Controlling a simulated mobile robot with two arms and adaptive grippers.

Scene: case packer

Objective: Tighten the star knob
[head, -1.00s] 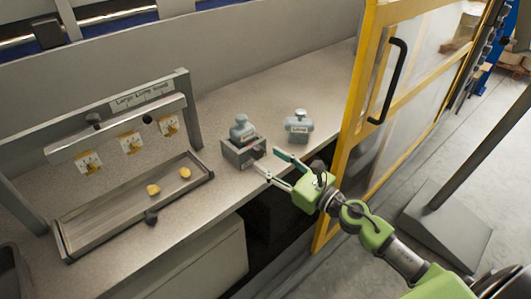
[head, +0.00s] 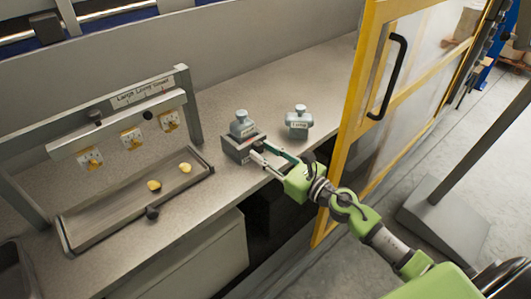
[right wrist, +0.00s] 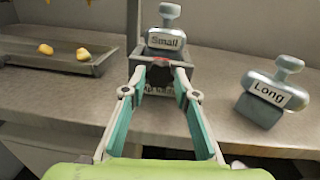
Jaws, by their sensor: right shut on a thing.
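My right gripper (head: 258,151) is at the front of a grey box-shaped holder (head: 231,150) on the counter. In the right wrist view, its two fingers (right wrist: 160,74) close in on a small dark, reddish knob-like part (right wrist: 161,62) at the holder's front. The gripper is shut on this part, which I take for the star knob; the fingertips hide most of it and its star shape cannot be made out. A grey block labelled "Small" (right wrist: 166,40) sits upright in the holder, and it also shows in the head view (head: 242,126). My left gripper is not in view.
A grey block labelled "Long" (head: 298,124) stands right of the holder. At left is a frame with a tray (head: 110,213), two yellow pieces (head: 185,167) and dark knobs (head: 152,213). A yellow-framed door (head: 352,130) stands at right. Counter behind the holder is clear.

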